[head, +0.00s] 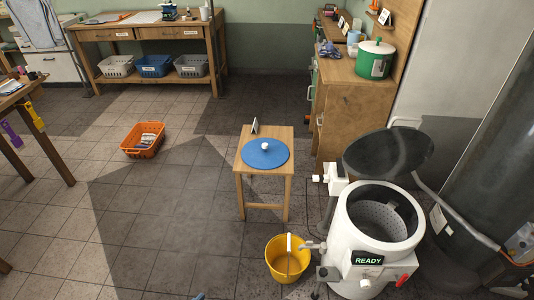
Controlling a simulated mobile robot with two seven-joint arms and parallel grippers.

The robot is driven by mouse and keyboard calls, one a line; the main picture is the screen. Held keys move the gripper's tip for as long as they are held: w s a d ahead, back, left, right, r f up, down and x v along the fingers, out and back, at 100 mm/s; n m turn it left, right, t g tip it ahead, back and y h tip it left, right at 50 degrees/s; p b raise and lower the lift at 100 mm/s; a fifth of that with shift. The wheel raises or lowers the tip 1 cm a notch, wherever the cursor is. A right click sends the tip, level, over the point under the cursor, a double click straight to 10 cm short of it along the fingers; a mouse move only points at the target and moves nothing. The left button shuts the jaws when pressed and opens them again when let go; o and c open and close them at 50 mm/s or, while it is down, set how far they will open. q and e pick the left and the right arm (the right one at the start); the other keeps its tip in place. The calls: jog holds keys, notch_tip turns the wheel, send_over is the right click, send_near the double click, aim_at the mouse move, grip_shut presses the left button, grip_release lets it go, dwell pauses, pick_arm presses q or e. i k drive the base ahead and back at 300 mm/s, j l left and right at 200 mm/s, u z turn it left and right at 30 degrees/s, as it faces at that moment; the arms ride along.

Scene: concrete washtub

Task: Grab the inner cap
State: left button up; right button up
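A round blue disc with a white knob in its middle, which looks like the inner cap (252,156), lies flat on a small wooden stool (280,133). A white spin dryer (345,235) stands to the right and nearer, with a dark round lid (390,153) swung up and its perforated drum (385,216) showing. Its display reads READY. Neither of my grippers can be made out. A tiny bluish bit at the bottom edge is too small to identify.
A small card (254,126) stands at the stool's back edge. A yellow bucket (278,275) sits under the dryer's spout. An orange basket (142,141) lies on the floor. A wooden cabinet (345,115) with a green pot (374,62) is behind.

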aim_at(263, 154)
jog(key=i+j+u, duration=0.1)
jog(key=u, duration=1.05)
jog(key=i, duration=3.15)
jog(key=i+j+z, duration=0.2)
jog(key=i, duration=0.2)
jog(key=i+j+z, duration=0.15)
jog(key=i, duration=0.25)
jog(key=i+j+z, duration=0.2)
jog(key=i, duration=0.15)
jog(key=z, duration=1.75)
